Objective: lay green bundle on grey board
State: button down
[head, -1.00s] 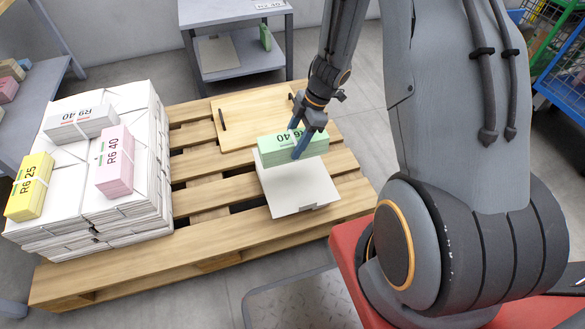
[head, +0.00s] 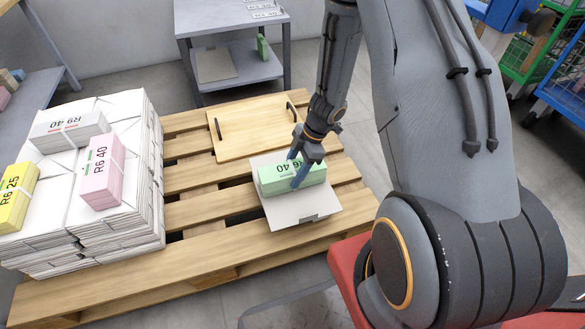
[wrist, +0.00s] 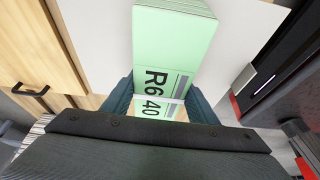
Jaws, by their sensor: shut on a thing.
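The green bundle (head: 292,176), marked R6 40 and tied with a pale band, is between the fingers of my gripper (head: 297,172). It also shows in the wrist view (wrist: 174,55), with a blue finger on each side. My gripper is shut on it. The grey board (head: 305,209) lies on the wooden pallet, and the bundle is over its far half. The bundle looks level and very low over the board. I cannot tell whether it touches. The bundle and gripper hide part of the board.
A wooden tray board with dark handles (head: 245,137) lies behind on the pallet (head: 190,255). At left, a white stack (head: 130,165) carries yellow (head: 18,198), pink (head: 101,172) and grey (head: 68,128) bundles. A grey shelf table (head: 235,30) stands at the back.

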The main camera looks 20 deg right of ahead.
jog(key=c, duration=0.7)
grip_release()
jog(key=p+v, duration=0.5)
jog(key=v, duration=0.7)
jog(key=shift+r+p, duration=0.1)
jog(key=shift+p, duration=0.25)
